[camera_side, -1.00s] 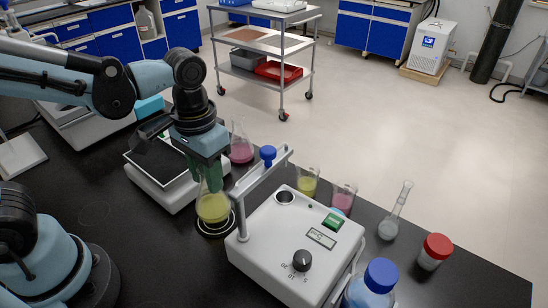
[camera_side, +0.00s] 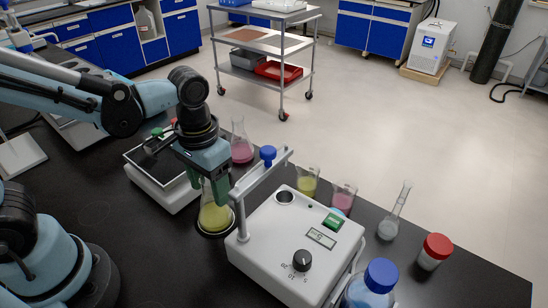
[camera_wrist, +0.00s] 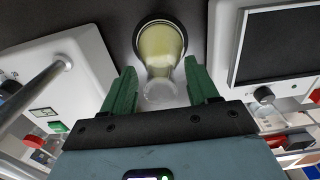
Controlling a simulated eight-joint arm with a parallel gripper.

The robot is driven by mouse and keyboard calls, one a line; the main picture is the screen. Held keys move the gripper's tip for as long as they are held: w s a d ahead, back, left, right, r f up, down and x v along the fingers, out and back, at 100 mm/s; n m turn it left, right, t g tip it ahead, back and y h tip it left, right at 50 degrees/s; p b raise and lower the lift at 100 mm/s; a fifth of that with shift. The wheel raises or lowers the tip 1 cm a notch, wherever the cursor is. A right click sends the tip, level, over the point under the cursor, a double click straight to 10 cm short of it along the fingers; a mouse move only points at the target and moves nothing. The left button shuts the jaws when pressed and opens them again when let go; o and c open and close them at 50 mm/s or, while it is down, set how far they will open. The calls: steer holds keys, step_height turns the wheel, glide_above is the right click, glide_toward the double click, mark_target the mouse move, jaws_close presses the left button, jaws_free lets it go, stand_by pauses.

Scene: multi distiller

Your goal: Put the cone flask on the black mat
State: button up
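The cone flask (camera_side: 213,216) holds yellow liquid and stands upright on a small round black mat (camera_side: 203,233), between the white box device and the flat-topped device. The wrist view shows the flask (camera_wrist: 160,55) over the dark, pale-rimmed mat, its clear neck toward me. My gripper (camera_side: 211,190) is above and around the upper flask. In the wrist view the green fingers of my gripper (camera_wrist: 164,88) are spread on both sides of the neck, with a gap on each side. The flask covers most of the mat.
A white device with a dial (camera_side: 295,250) and a raised metal arm stands close right. A flat black-topped device (camera_side: 160,180) is close left. A pink flask (camera_side: 241,150), beakers (camera_side: 307,183) and a red-capped jar (camera_side: 434,252) stand behind and right.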

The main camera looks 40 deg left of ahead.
step_height(320, 180, up, 12)
steer(key=w+a+f+t, duration=0.1)
steer(key=a+f+t, duration=0.4)
steer(key=a+t, duration=0.2)
steer(key=shift+w+a+f, duration=0.2)
steer(key=shift+w+f, duration=0.05)
steer(key=shift+f, duration=0.15)
stand_by(0.4)
